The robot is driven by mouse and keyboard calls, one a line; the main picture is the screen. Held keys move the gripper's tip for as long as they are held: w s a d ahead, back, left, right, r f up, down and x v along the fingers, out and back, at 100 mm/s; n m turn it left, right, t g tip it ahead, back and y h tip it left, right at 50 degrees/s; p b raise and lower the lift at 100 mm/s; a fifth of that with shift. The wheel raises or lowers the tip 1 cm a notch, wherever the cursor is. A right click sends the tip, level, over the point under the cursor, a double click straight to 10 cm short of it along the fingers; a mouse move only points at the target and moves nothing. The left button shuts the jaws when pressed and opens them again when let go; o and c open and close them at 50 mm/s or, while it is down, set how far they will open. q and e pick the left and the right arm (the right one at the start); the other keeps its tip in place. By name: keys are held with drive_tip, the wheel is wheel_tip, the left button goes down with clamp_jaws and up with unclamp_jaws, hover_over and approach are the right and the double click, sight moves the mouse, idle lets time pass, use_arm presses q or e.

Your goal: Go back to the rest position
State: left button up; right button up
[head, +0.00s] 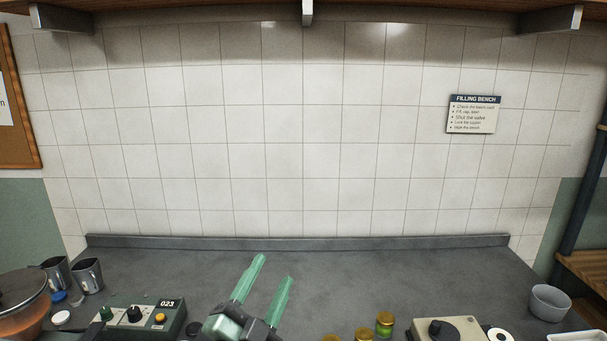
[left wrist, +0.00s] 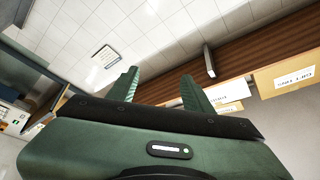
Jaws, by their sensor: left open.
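My left gripper (head: 265,280) is open and empty above the grey bench (head: 200,262), with its two green fingers pointing up and away toward the tiled wall. In the left wrist view its two fingers (left wrist: 160,92) stand apart with nothing between them. That view looks up at the wall and the underside of a wooden shelf. My right gripper shows in neither view.
A green control box reading 023 (head: 150,315), metal cups (head: 88,275) and a copper-coloured pot (head: 22,300) stand at left. Gold-lidded jars (head: 384,322), a beige device (head: 450,330) and a grey bowl (head: 549,302) stand at right. The bench's back middle is clear.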

use_arm(q)
drive_tip(key=s+a+f+n+g+y, duration=0.4)
drive_tip(key=s+a+f+n, duration=0.15)
drive_tip(key=f, duration=0.55)
drive_tip(key=s+a+f+n+g+y, duration=0.35)
drive_tip(key=a+f, duration=0.25)
drive_tip(key=f, duration=0.5)
drive_tip(key=s+a+f+n+g, duration=0.15)
drive_tip(key=s+f+g, duration=0.35)
drive_tip(key=s, duration=0.5)
drive_tip(key=s+a+f+n+g, duration=0.15)
drive_tip(key=s+f+g, duration=0.3)
drive_tip(key=s, duration=0.45)
wheel_tip(320, 180, down, 37)
drive_tip(key=s+b, duration=0.1)
drive_tip(key=b, duration=1)
drive_tip(key=s+a+f+b, duration=0.1)
drive_tip(key=s+f+b, duration=0.2)
drive_tip(key=s+f, duration=0.3)
drive_tip(key=s+a+f+g+b, duration=0.1)
drive_tip(key=s+f+b, duration=0.3)
drive_tip(key=f, duration=0.9)
drive_tip(key=s+a+f+g+b, duration=0.1)
drive_tip(key=s+f+b, duration=0.3)
drive_tip(key=s+f, duration=0.3)
wheel_tip(320, 180, down, 2)
drive_tip(key=shift+s+f+m, duration=0.2)
drive_tip(key=shift+s+m, duration=0.1)
drive_tip(key=shift+s, duration=0.1)
